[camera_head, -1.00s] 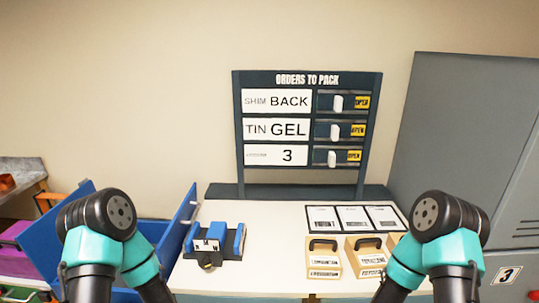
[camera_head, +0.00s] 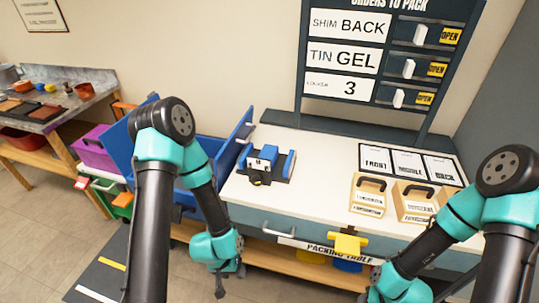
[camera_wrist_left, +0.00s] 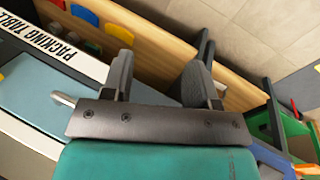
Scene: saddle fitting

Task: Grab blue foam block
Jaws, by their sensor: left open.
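No piece can be named with certainty as the blue foam block. A blue and white item (camera_head: 265,158) with a dark base sits on the white packing table (camera_head: 310,190). Small blue pieces (camera_head: 50,88) lie on the far left bench. My left gripper (camera_head: 225,284) hangs low in front of the table. In the left wrist view, my left gripper (camera_wrist_left: 160,68) is open and empty, its two dark fingers apart. A blue shape (camera_wrist_left: 84,14) shows beyond it under the table edge. My right arm is at the lower right; its jaws are not clear.
A large blue bin (camera_head: 205,170) and a purple box (camera_head: 95,148) stand left of the table. Two wooden boxes (camera_head: 368,194) with handles sit at the table's right. The orders board (camera_head: 385,60) stands behind. Open floor (camera_head: 40,240) is at the lower left.

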